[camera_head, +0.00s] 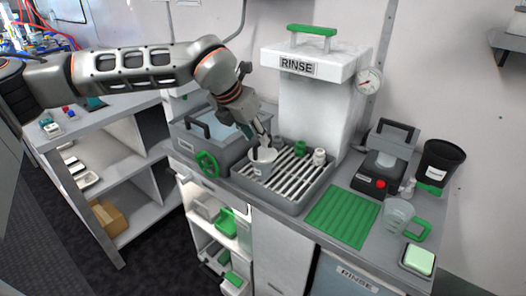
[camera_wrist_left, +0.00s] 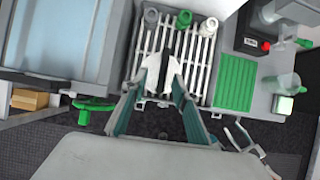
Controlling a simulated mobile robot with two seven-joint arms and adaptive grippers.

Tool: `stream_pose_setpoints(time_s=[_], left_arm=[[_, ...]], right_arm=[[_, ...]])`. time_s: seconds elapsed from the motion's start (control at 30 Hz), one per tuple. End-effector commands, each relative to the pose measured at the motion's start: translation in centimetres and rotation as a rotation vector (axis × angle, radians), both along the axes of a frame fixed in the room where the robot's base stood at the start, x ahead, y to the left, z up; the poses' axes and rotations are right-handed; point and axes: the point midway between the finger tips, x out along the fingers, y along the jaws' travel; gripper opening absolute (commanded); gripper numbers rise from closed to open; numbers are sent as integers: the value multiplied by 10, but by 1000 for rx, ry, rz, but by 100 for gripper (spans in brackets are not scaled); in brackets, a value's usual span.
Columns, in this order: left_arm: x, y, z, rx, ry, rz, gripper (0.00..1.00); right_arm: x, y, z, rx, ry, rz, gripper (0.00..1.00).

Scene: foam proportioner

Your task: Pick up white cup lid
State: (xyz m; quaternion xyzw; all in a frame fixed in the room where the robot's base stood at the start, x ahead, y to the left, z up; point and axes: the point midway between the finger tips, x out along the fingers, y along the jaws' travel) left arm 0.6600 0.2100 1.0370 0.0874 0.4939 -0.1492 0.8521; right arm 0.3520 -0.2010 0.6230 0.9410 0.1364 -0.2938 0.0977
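I cannot tell whether the fingertips touch the cup. A small green item (camera_head: 300,148) and a small white capped item (camera_head: 319,158) stand on the tray to the cup's right. I cannot pick out a white cup lid with certainty. My right gripper is not in view.
The drain tray (camera_head: 291,209) sits before the white RINSE unit (camera_head: 330,100). A grey basin (camera_head: 205,140) is to its left. A green mat (camera_head: 342,216), clear pitcher (camera_head: 397,216), black cup (camera_head: 440,158) and scale (camera_head: 417,260) are to the right.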

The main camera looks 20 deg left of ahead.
Motion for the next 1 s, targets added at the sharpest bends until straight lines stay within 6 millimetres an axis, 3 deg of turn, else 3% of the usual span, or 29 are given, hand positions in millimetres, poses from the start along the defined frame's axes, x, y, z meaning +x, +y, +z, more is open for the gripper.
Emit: stream_pose_setpoints(time_s=[0.3,0.6,0.7,0.73,1.0], left_arm=[[24,-12,-32,-1,2,0,29],[27,-13,-35,-2,0,0,29],[27,-13,-35,-2,0,0,3],[27,-13,-35,-2,0,0,0],[26,-13,-35,-2,0,0,0]], right_arm=[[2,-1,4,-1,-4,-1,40],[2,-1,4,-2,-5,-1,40],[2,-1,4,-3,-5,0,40],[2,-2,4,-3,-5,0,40],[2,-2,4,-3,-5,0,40]])
